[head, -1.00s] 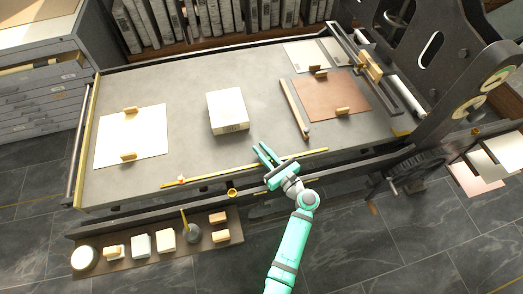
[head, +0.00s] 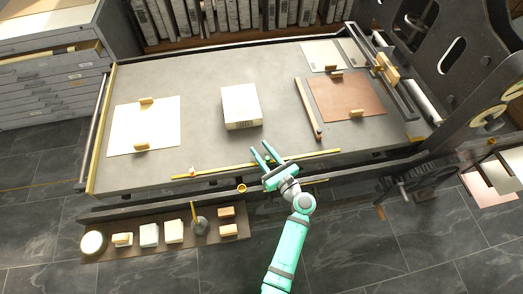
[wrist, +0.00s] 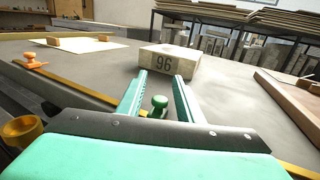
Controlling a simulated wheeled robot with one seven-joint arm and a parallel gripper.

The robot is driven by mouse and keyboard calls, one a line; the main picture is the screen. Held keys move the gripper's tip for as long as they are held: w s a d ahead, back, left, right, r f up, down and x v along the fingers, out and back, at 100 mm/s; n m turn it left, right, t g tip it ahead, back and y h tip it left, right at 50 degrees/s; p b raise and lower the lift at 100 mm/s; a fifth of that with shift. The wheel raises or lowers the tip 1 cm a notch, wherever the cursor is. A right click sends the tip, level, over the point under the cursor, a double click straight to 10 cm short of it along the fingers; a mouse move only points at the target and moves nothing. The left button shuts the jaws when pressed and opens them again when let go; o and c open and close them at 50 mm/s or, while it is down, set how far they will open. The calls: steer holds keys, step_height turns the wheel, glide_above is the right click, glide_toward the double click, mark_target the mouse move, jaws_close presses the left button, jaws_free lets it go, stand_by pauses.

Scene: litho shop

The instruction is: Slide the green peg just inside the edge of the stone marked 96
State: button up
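The stone marked 96 (head: 240,101) is a pale block lying on the grey press bed. In the wrist view the stone (wrist: 186,64) stands ahead of my fingertips with its number facing me. The green peg (wrist: 158,104) is a small knob between my fingers, with a gap on both sides. In the head view I cannot make the peg out; my gripper seems to cover it. My gripper (head: 259,148) is open, over the yellow bar (head: 225,168) along the bed's front edge. In the wrist view the gripper (wrist: 158,78) points toward the stone, its tips short of it.
An orange peg (wrist: 35,59) sits on the bar to the left; it also shows in the head view (head: 192,171). A wooden strip (head: 308,108) and a brown plate (head: 346,95) lie right of the stone. White paper (head: 145,126) lies left. A shelf (head: 165,243) of small items stands in front.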

steer(key=v, duration=1.1)
stand_by(0.4)
